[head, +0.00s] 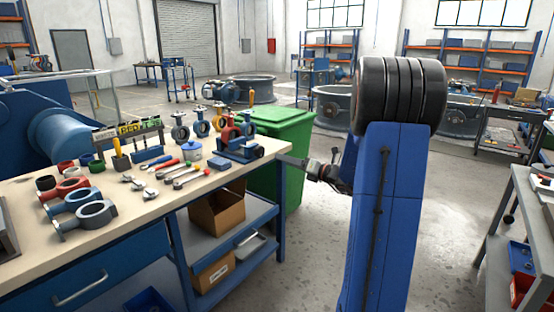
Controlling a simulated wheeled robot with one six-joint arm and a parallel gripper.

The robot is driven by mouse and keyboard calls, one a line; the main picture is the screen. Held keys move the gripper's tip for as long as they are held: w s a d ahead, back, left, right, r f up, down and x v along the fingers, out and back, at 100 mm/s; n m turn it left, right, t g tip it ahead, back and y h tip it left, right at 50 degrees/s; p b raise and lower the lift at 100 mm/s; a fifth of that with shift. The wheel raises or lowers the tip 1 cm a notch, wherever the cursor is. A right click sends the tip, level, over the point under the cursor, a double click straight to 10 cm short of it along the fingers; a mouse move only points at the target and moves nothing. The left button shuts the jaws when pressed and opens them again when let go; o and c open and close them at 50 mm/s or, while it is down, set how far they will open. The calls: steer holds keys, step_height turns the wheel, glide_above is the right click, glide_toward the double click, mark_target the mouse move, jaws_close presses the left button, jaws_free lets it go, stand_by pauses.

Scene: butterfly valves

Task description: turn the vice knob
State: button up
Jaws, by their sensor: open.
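A blue vice (231,150) sits at the right end of the workbench. A small dark round part, which looks like the vice knob (258,152), shows on its right side, at the bench's edge. My gripper (283,159) reaches out leftwards from behind my blue arm link, just right of the dark knob. It is open, and a small gap seems to lie between its tips and the knob. The fingers are small here and partly hard to make out, so I cannot tell any contact.
A green bin (284,140) stands behind the gripper. Cardboard boxes (217,213) sit on the bench's lower shelf. A grey cart (520,230) stands at right. Floor between is clear.

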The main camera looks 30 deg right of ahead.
steer(key=shift+v, duration=2.95)
steer(key=s+a+f+n+g+y, duration=0.1)
steer(key=s+a+n+g, duration=0.4)
steer(key=a, duration=0.5)
steer(key=s+a+f+n+g+y, duration=0.15)
steer(key=s+a+n, duration=0.25)
steer(key=a+n, duration=0.45)
steer(key=s+a+n+g+y, duration=0.1)
steer(key=s+a+n+g, duration=0.35)
steer(key=a, duration=0.65)
steer(key=s+a+f+n+g+h, duration=0.1)
steer(key=s+a+n+h, duration=0.1)
steer(key=s+n, duration=0.3)
steer(key=s+a+f+n+g+h, duration=0.1)
steer(key=s+a+f+n+h, duration=0.1)
steer(key=s+n, duration=0.3)
steer(key=s+d+n+h, duration=0.4)
steer(key=s+n+h, duration=0.1)
steer(key=s+n, duration=0.5)
steer(key=shift+d+f+n+t+h, duration=0.35)
steer(key=shift+f+n+t, duration=0.05)
steer(key=shift+n, duration=0.1)
